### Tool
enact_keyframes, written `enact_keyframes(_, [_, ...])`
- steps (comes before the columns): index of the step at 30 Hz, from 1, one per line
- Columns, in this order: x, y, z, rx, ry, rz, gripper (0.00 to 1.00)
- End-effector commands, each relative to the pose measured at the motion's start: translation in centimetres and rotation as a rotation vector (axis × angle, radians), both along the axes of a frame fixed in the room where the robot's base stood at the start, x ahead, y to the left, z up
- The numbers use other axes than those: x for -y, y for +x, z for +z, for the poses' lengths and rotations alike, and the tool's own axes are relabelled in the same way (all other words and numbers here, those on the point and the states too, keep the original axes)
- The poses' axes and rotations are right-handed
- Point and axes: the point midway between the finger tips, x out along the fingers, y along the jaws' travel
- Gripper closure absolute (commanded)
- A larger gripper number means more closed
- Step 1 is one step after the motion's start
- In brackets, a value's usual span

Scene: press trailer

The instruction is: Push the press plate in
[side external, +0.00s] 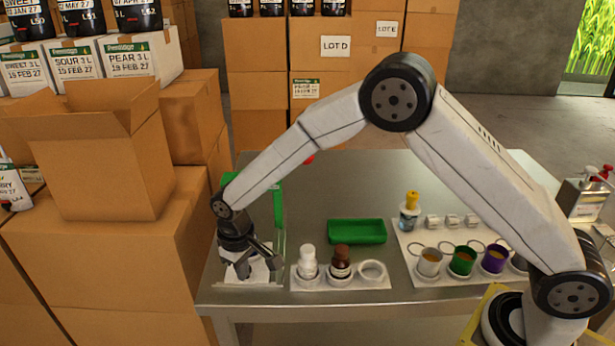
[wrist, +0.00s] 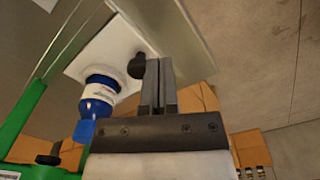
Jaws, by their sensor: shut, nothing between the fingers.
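A green press frame (side external: 278,205) stands at the left end of the table on a pale base (side external: 225,283); green parts also show in the wrist view (wrist: 22,118). My gripper (side external: 255,272) is low over this base, pointing down, its fingers together and empty. In the wrist view the fingers (wrist: 159,75) are beside a dark round knob (wrist: 137,66) above a white panel (wrist: 112,48). I cannot tell whether they touch it. A blue bottle with a white label (wrist: 98,98) is left of the fingers. I cannot clearly make out the press plate; my arm partly hides the press.
Right of the press, a tray (side external: 340,284) holds a white bottle (side external: 308,262) and a brown bottle (side external: 341,262). A board (side external: 420,277) with several cups is farther right. Stacked cartons (side external: 110,235) crowd the left.

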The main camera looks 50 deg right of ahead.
Motion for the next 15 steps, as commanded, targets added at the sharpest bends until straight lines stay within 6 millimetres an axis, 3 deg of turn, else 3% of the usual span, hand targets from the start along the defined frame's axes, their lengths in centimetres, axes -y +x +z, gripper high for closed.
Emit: enact_keyframes(15, [0.0,0.0,-1.5,0.000,0.000,0.000,1.00])
